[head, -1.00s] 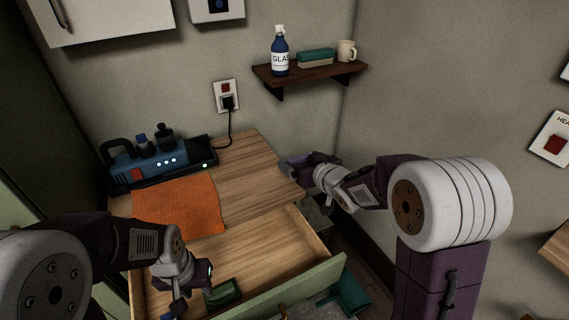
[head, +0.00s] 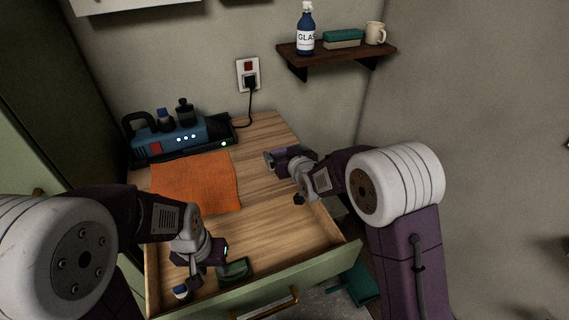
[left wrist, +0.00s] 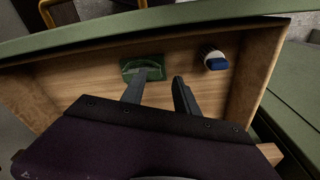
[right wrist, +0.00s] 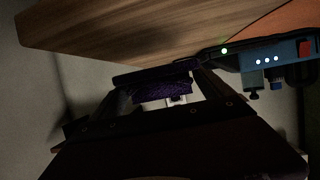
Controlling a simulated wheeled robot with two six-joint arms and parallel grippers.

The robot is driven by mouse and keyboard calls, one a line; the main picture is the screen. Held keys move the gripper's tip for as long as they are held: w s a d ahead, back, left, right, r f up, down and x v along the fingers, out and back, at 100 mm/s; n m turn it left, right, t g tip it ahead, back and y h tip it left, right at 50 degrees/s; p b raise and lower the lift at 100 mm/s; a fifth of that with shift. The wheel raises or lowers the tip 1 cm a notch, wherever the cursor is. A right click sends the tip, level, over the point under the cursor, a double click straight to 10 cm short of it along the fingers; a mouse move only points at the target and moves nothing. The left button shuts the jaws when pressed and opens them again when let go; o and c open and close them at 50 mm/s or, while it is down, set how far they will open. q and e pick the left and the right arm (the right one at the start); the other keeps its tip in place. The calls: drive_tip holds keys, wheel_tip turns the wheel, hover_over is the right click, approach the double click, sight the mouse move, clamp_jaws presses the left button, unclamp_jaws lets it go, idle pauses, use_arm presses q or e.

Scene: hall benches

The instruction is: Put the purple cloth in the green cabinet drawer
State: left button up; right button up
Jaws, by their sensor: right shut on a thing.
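The purple cloth (right wrist: 162,90) shows as a dark textured bundle between the fingers of my right gripper (right wrist: 155,85), which is shut on it. In the head view my right gripper (head: 278,160) holds it by the right edge of the wooden top; little of the cloth shows there. The green cabinet drawer (head: 335,262) is pulled open below the top. My left gripper (head: 197,278) is low over the drawer; its fingers are apart and empty in the left wrist view (left wrist: 160,90).
Inside the drawer are a green block-like item (head: 235,271) and a small blue-capped bottle (head: 181,292). An orange cloth (head: 195,182) and a blue device (head: 180,138) lie on the top. A wall shelf (head: 335,52) holds several items. A teal object (head: 358,285) is low at right.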

wheel_tip(320, 180, down, 3)
drive_tip(key=shift+f+b, duration=0.15)
drive_tip(key=shift+b, duration=0.2)
drive_tip(key=shift+f, duration=0.2)
use_arm(q)
drive_tip(key=shift+s+f, duration=0.1)
drive_tip(key=shift+f, duration=0.5)
use_arm(e)
drive_tip(key=shift+f, duration=0.25)
use_arm(q)
drive_tip(key=shift+r, duration=0.1)
use_arm(e)
drive_tip(key=o, duration=1.1)
drive_tip(key=shift+r, duration=0.15)
use_arm(q)
drive_tip(key=shift+r, duration=0.25)
use_arm(e)
drive_tip(key=v, duration=0.9)
drive_tip(key=shift+s+a, duration=0.15)
drive_tip(key=shift+a, duration=0.05)
